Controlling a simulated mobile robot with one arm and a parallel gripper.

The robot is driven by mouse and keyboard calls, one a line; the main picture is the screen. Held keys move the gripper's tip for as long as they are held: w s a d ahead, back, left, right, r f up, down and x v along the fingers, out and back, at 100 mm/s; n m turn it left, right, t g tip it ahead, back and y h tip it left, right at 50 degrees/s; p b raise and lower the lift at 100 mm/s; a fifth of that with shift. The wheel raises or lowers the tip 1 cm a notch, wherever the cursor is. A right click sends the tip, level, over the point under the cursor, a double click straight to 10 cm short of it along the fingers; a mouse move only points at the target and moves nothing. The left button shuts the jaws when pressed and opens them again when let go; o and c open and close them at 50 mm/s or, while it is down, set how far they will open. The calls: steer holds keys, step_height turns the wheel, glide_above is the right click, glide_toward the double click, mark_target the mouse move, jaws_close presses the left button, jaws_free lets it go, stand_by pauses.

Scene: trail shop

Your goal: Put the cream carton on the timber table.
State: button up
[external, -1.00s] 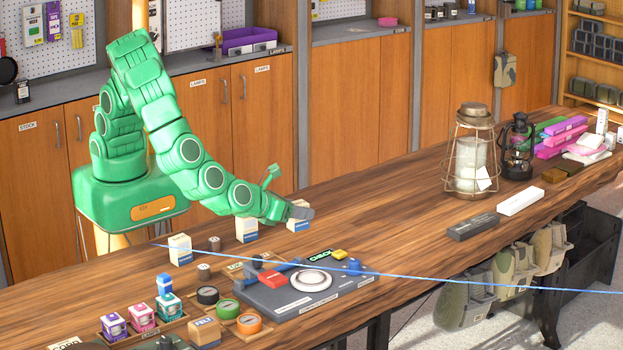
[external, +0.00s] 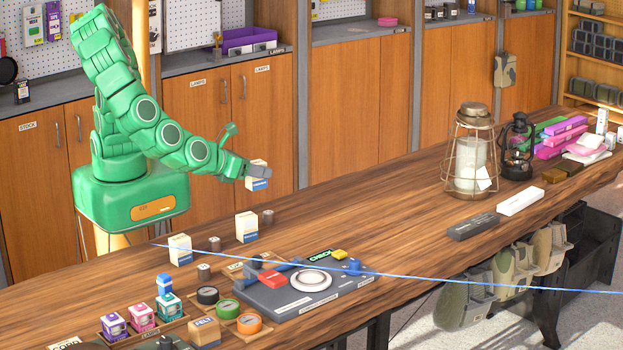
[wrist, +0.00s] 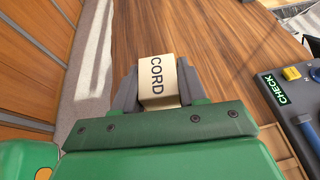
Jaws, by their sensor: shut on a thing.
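My gripper (external: 258,173) is shut on a cream carton (external: 257,184) with a blue lower band, and holds it raised at the back side of the timber table (external: 370,213). In the wrist view the carton (wrist: 157,82), lettered CORD, sits between the two grey fingers of my gripper (wrist: 158,92). The table's wood top (wrist: 215,50) shows beyond and to the right of it. Two similar cream cartons stand upright on the table, one at the left (external: 180,250) and one nearer the held carton (external: 246,227).
Small dark cylinders (external: 214,243) stand by the cartons. A grey CHECK board (external: 290,303) and tape rolls (external: 249,323) lie in front. A thin blue line (external: 450,283) crosses the view. A lantern (external: 470,150) stands right; the table's middle is largely clear.

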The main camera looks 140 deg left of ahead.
steer(key=shift+s+d+r, duration=0.1)
steer(key=shift+s+r, duration=0.05)
steer(key=shift+s, duration=0.15)
steer(key=shift+w, duration=0.1)
steer(key=w+a+g, duration=0.1)
steer(key=w+a, duration=0.2)
steer(key=a, duration=0.7)
steer(key=w+a+n, duration=0.1)
steer(key=w+a, duration=0.3)
steer(key=a, duration=0.6)
steer(key=w+a+g, duration=0.1)
steer(key=w+a, duration=0.2)
steer(key=a, duration=0.8)
steer(key=w+a+f, duration=0.2)
steer(key=w, duration=0.1)
steer(key=w+a+f, duration=0.3)
steer(key=w, duration=0.1)
steer(key=w+a+f, duration=0.2)
steer(key=w+f, duration=0.1)
steer(key=shift+w+a+f, duration=0.5)
steer(key=shift+w+f, duration=0.05)
steer(key=shift+f, duration=1.8)
